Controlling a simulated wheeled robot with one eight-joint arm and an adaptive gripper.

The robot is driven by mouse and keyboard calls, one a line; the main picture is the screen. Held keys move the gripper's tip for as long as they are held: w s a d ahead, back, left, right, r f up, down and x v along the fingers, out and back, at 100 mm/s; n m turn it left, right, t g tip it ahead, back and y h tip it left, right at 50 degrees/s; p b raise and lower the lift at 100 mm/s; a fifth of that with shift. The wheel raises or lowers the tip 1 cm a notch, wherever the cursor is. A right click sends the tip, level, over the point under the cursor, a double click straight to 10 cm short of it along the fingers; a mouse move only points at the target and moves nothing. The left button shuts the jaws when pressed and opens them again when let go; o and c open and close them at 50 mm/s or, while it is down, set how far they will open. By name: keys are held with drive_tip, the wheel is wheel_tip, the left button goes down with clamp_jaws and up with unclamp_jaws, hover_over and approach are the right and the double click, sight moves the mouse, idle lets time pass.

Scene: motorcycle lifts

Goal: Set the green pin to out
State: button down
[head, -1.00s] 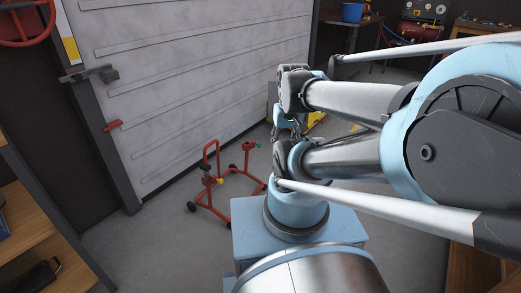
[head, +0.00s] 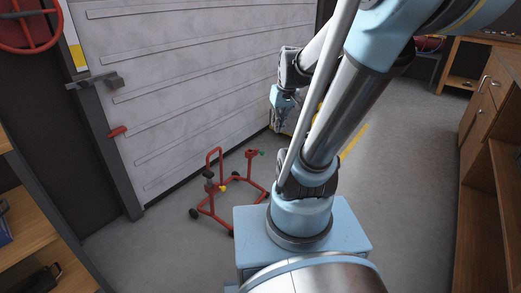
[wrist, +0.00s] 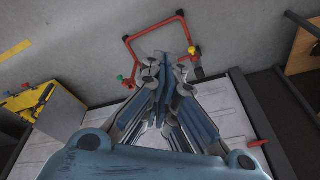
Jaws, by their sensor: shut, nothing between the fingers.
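A small green pin (head: 262,153) sticks out sideways from the top of the right post of a red wheeled stand (head: 216,211) on the floor. In the wrist view the stand's red frame (wrist: 181,28) shows beyond the fingers, and a green tip (wrist: 119,78), likely the same pin, shows at its left end. How far the pin is pushed in cannot be told. My gripper (head: 279,126) hangs to the right of and above the pin in the head view, apart from it. Its fingers (wrist: 167,72) are shut and empty, and hide part of the stand.
The stand also carries a yellow knob (head: 222,188). A white panelled door (head: 190,80) with a red handle (head: 117,131) rises behind it. A yellow-topped box (wrist: 58,112) with a red and a green knob stands at the wrist view's left. Wooden shelving (head: 35,215) borders the left.

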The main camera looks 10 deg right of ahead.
drive_tip(key=w+f+n+t+y, duration=0.15)
drive_tip(key=w+f, duration=0.25)
drive_tip(key=w, duration=1)
drive_tip(key=w+f+n+y, duration=0.1)
drive_tip(key=w+f+n, duration=0.15)
drive_tip(key=w, duration=1.15)
drive_tip(key=w+d+f+n+y, duration=0.1)
drive_tip(key=w+d+f, duration=0.1)
drive_tip(key=w+f, duration=0.5)
drive_tip(key=w+d+f+n+t+y, duration=0.1)
drive_tip(key=w+f, duration=0.2)
drive_tip(key=f, duration=0.8)
drive_tip(key=w+d+f+n, duration=0.2)
drive_tip(key=w+f, duration=0.3)
drive_tip(key=f, duration=0.4)
drive_tip(key=x, duration=1)
drive_tip(key=shift+a+r, duration=0.2)
drive_tip(key=shift+a, duration=0.05)
